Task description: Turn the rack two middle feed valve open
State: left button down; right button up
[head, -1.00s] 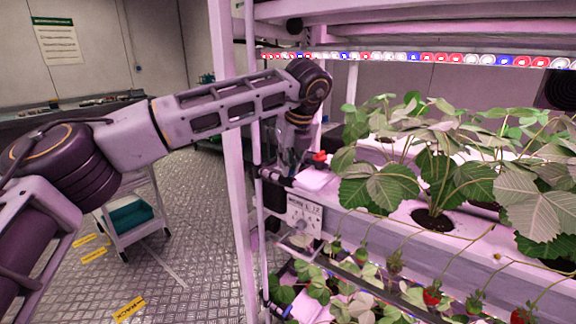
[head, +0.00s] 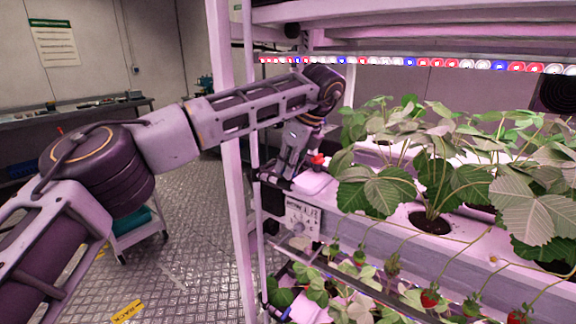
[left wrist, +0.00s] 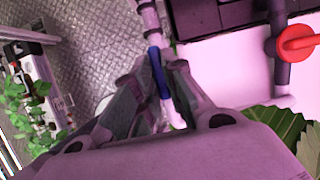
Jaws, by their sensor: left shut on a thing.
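My left gripper (head: 280,177) reaches past the white rack post to the pipework at the end of the middle shelf. In the left wrist view its two fingers (left wrist: 158,98) are closed around a narrow blue lever (left wrist: 157,68) on a pale pipe. I take this lever for the feed valve handle; its angle to the pipe is hard to judge. A red valve handle (head: 318,160) stands beside the gripper, on its right, and also shows in the left wrist view (left wrist: 297,42), apart from the fingers. My right gripper is not in view.
Strawberry plants (head: 440,185) fill the white trough to the right of the gripper. The upright rack post (head: 235,200) stands close to my left forearm. A label plate (head: 303,217) hangs below the gripper. Open floor (head: 190,240) lies to the left.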

pick_arm(q)
jog(key=shift+r, duration=0.1)
jog(key=c, duration=1.7)
grip_release()
jog(key=shift+o, duration=1.1)
jog(key=shift+s+d+r, duration=0.1)
jog(key=shift+d+r, duration=0.1)
jog(key=shift+r, duration=0.35)
jog(key=s+d, duration=0.7)
jog(key=d, duration=0.2)
jog(key=shift+d, duration=0.4)
jog(key=shift+f, duration=0.1)
